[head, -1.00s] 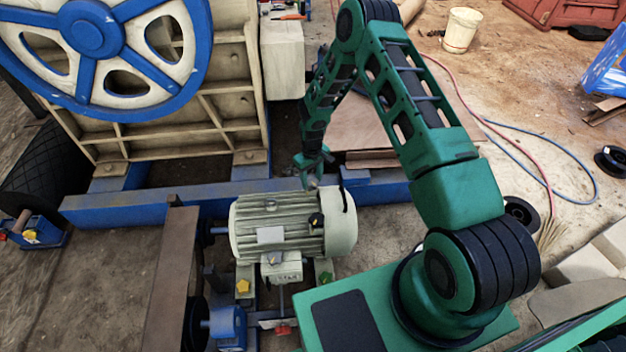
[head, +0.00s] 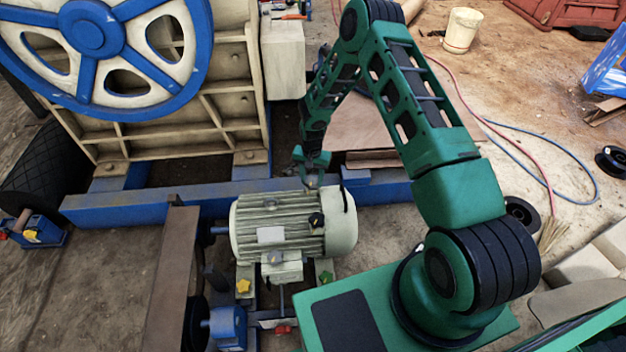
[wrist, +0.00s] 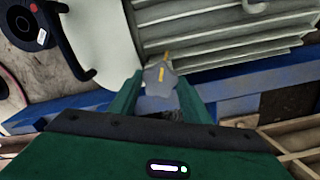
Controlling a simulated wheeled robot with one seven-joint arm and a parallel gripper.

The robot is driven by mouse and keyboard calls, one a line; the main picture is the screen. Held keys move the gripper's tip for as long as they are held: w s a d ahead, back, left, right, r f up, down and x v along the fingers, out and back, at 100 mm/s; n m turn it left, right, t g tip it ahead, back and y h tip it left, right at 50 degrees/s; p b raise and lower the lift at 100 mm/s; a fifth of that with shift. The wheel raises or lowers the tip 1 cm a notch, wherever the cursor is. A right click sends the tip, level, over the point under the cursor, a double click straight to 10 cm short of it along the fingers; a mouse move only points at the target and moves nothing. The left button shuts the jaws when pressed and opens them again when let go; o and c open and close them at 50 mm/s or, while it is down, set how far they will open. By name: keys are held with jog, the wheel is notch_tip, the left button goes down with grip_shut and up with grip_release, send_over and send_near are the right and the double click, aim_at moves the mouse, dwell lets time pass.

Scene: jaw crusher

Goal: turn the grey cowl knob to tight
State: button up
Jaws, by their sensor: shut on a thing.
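The grey cowl knob (wrist: 158,76) sits at the edge of the motor's pale end cowl (wrist: 105,38), beside the ribbed body. In the wrist view a yellow stripe on the knob points up, close to in line with a small orange mark (wrist: 167,55) just beyond it. My gripper (wrist: 158,92) is shut on the knob, one green finger on each side. In the head view my gripper (head: 312,177) comes down on the far side of the motor (head: 280,228), and the knob is small and partly hidden there.
Other knobs sit on or near the motor: a black one (head: 317,220), a yellow one (head: 243,286), a green one (head: 326,277) and a red one (head: 283,329). A blue frame beam (head: 140,205) runs behind the motor.

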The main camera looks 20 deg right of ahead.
aim_at(312, 181)
jog(key=shift+w+r+m, duration=0.1)
jog(key=shift+w+m, duration=0.1)
jog(key=shift+m, duration=0.4)
jog(key=shift+d+m, duration=0.15)
jog(key=shift+m, duration=0.15)
jog(key=o, duration=0.9)
jog(key=shift+c, duration=0.2)
jog(key=shift+o, duration=0.9)
jog(key=shift+s, duration=0.1)
notch_tip(312, 181, up, 11)
jog(key=shift+f, duration=0.2)
